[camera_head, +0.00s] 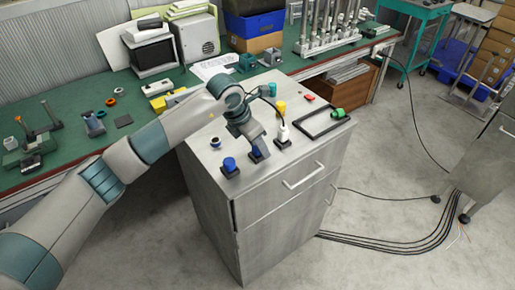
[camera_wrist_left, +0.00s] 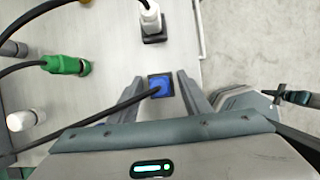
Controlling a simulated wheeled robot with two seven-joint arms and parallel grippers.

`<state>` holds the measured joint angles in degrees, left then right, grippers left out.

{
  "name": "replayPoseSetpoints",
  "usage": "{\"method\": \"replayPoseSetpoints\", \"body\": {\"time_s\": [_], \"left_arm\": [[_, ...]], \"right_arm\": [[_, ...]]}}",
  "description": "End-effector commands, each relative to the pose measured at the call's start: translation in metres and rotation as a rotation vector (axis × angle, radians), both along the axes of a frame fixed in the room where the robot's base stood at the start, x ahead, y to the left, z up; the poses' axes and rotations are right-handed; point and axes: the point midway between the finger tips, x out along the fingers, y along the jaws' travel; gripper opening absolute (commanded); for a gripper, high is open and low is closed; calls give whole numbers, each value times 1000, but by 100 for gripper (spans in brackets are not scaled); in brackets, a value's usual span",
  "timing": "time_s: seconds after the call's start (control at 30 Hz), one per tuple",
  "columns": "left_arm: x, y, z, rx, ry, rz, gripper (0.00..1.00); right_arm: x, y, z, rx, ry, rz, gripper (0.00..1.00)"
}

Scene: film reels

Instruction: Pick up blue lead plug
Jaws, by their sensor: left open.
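The blue lead plug (camera_wrist_left: 160,86) stands in a dark square socket in the left wrist view, with a black cable running off to the lower left. My left gripper (camera_wrist_left: 162,92) is open, with one finger on each side of the plug. A gap shows beside each finger. In the head view my left gripper (camera_head: 252,143) points down over the cabinet top, and the blue plug (camera_head: 257,152) shows partly hidden at its fingertips. My right gripper is not in view.
A second blue piece (camera_head: 230,165) sits left of the gripper on the metal cabinet (camera_head: 262,185). A white plug (camera_head: 283,132) stands close on the right; it also shows in the wrist view (camera_wrist_left: 151,18). A green plug (camera_wrist_left: 65,65) lies left there. A black frame (camera_head: 310,121) lies farther right.

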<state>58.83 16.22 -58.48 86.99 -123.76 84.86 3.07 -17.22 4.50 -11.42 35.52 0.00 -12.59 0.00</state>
Motion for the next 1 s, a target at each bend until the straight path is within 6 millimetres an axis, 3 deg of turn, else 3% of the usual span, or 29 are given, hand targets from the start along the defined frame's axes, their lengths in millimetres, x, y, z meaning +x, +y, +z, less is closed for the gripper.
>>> {"method": "replayPoseSetpoints", "body": {"time_s": [0.07, 0.2, 0.27, 0.67, 0.87, 1.0], "left_arm": [[0, 0, 0, 0, 0, 0, 44], [0, 0, 0, 0, 0, 0, 10], [0, 0, 0, 0, 0, 0, 0], [0, 0, 4, 0, -1, 0, 0], [1, 0, 19, -1, -4, 0, 0], [1, 0, 40, -1, -5, -1, 0]], "right_arm": [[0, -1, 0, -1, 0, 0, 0], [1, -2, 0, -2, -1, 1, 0], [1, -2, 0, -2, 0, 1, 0], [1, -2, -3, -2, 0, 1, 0], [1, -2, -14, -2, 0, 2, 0], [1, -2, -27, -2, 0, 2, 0]]}}
